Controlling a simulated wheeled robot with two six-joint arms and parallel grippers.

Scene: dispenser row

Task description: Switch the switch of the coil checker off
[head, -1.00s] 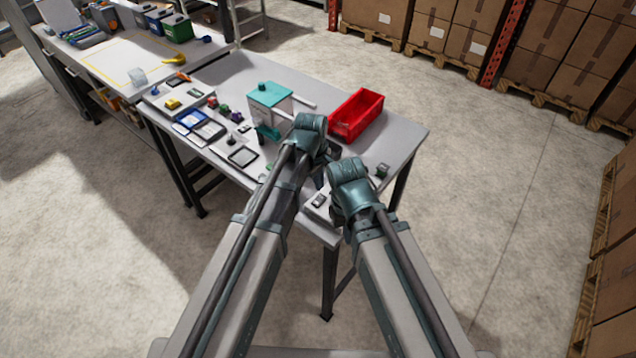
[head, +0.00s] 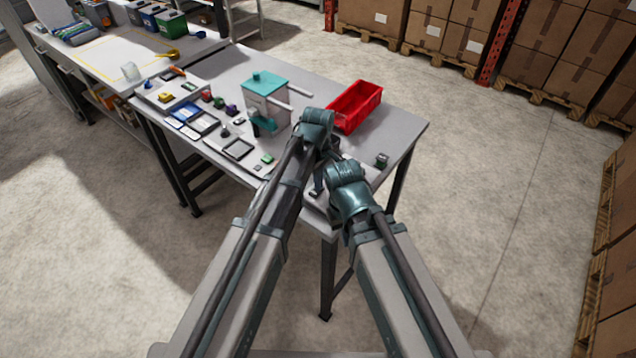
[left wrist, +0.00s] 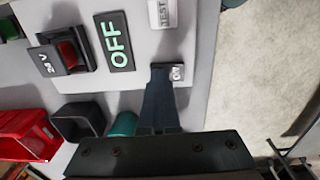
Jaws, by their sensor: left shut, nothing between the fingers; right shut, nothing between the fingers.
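The coil checker's pale panel (left wrist: 140,80) fills the top of the left wrist view. It bears a dark display (left wrist: 115,42) reading OFF in green, a red part in a black frame (left wrist: 70,53) marked 24 V, and a TEST label (left wrist: 162,13). The small switch (left wrist: 177,73) is marked ON, and its rest is partly covered by my finger. My left gripper (left wrist: 160,80) is shut and empty, its tip right at the switch; contact cannot be told. In the head view my arms hide most of the checker. My right gripper (head: 346,190) is shut, its fingertips largely hidden by its wrist.
A red bin (head: 376,97) and a white box with a teal lid (head: 268,84) stand behind my arms. Small parts and trays lie to the left. My two wrists are close together.

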